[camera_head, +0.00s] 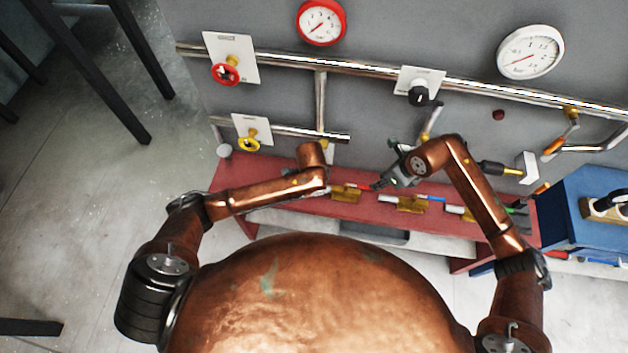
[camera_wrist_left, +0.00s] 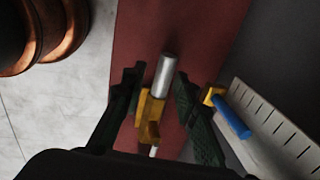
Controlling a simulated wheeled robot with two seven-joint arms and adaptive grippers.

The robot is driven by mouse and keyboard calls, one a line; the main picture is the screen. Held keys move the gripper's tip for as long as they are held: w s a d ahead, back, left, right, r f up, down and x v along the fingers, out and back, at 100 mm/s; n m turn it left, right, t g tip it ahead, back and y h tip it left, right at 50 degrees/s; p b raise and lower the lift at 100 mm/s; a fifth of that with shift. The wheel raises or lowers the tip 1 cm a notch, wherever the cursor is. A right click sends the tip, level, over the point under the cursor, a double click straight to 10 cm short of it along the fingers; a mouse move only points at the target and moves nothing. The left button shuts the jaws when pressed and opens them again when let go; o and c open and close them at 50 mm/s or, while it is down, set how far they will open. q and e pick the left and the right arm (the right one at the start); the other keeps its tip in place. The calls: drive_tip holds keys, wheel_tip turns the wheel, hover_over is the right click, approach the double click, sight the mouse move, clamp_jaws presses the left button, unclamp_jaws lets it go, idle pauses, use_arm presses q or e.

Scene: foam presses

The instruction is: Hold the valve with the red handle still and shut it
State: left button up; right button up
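A brass valve (camera_head: 345,193) with a short red handle (camera_head: 365,187) lies on the dark red bench, right of my left wrist. My left gripper is hidden behind its own arm in the head view. In the left wrist view my left gripper (camera_wrist_left: 158,82) is open, its dark fingers on either side of a brass valve (camera_wrist_left: 149,112) with a silver pipe end (camera_wrist_left: 164,75). No red handle shows there. My right gripper (camera_head: 379,186) points left and down, its tips close to the red handle. Whether they touch it or are closed is unclear.
More brass valves (camera_head: 410,204) lie along the red bench (camera_head: 262,190). A blue handle (camera_wrist_left: 231,119) beside a marked white plate (camera_wrist_left: 283,125) is right of my left gripper. Pipes, gauges (camera_head: 321,22) and handwheels (camera_head: 225,74) line the wall. A blue box (camera_head: 580,215) stands right.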

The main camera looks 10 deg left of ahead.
use_arm(q)
drive_tip(key=shift+w+a, duration=0.4)
drive_tip(key=shift+w, duration=0.1)
drive_tip(key=shift+w+f, duration=0.2)
drive_tip(key=shift+f, duration=0.95)
drive_tip(key=shift+w+f, duration=0.25)
drive_tip(key=shift+f, duration=0.95)
drive_tip(key=shift+w+f, duration=0.2)
drive_tip(key=shift+f, duration=0.95)
drive_tip(key=shift+c, duration=0.5)
clamp_jaws()
